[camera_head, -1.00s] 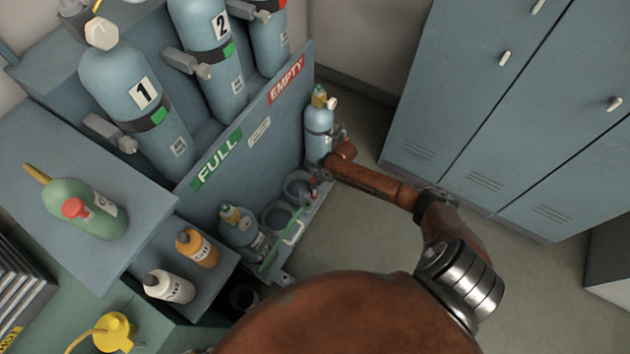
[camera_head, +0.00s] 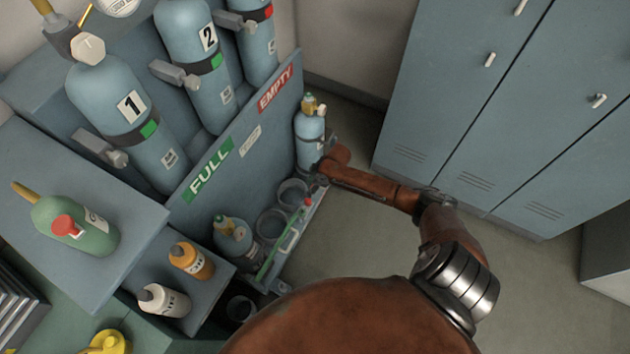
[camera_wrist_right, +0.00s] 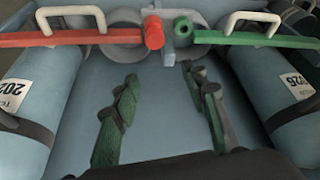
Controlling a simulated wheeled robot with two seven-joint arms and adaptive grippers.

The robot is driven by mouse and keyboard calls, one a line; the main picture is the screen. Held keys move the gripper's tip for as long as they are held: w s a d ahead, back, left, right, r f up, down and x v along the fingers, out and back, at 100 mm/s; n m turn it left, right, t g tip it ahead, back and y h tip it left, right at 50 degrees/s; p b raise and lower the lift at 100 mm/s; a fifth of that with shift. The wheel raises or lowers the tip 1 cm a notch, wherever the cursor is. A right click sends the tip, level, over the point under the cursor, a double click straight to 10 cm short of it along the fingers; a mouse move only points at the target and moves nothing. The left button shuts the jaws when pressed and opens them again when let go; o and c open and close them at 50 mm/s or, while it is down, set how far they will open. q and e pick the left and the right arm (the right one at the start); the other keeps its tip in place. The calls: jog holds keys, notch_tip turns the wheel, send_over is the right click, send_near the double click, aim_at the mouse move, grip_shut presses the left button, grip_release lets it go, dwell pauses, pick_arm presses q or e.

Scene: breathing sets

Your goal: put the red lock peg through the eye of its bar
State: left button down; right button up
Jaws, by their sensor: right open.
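In the right wrist view the red lock peg (camera_wrist_right: 154,32) shows end-on as a short red cylinder at the inner end of the red bar (camera_wrist_right: 70,38). It covers that end, so I cannot tell if it passes through an eye. The green bar (camera_wrist_right: 255,40) comes in from the right, with a dark green round piece at its end. My right gripper (camera_wrist_right: 162,95) is open; nothing shows between its green-padded fingers, and the peg lies beyond their tips. In the head view the right gripper is largely hidden beside the small blue cylinder (camera_head: 309,140). The left gripper is out of view.
Blue cylinders flank the fingers in the wrist view. In the head view, the rack panel (camera_head: 240,140) stands left of my forearm, with empty ring holders (camera_head: 293,192) below. Lockers (camera_head: 480,100) stand right; clear floor lies between. A green bottle (camera_head: 85,232) lies on the left shelf.

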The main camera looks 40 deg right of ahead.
jog(key=v, duration=1)
jog(key=s+d+f+m+h, duration=0.1)
jog(key=s+d+f+m, duration=0.1)
jog(key=s+f, duration=0.85)
jog(key=s+d+f+m+h, duration=0.1)
jog(key=s+f+m, duration=0.2)
jog(key=s+f, duration=0.7)
jog(key=s+a+f+m+g+h, duration=0.1)
jog(key=s+a+f+g, duration=0.25)
jog(key=s+f, duration=1.25)
jog(key=s+a+f+m, duration=0.1)
jog(key=s+a, duration=0.3)
jog(key=s, duration=0.4)
jog(key=s+a+f, duration=0.1)
jog(key=s+a, duration=0.3)
jog(key=s, duration=0.4)
pick_arm(q)
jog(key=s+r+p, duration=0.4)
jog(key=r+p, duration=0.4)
jog(key=p, duration=0.5)
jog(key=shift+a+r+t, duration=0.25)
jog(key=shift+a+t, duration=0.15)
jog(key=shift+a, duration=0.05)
pick_arm(e)
jog(key=s+d+r, duration=0.1)
jog(key=s+r, duration=0.4)
jog(key=r, duration=0.3)
jog(key=shift+d+r, duration=0.2)
jog(key=shift+r, duration=0.1)
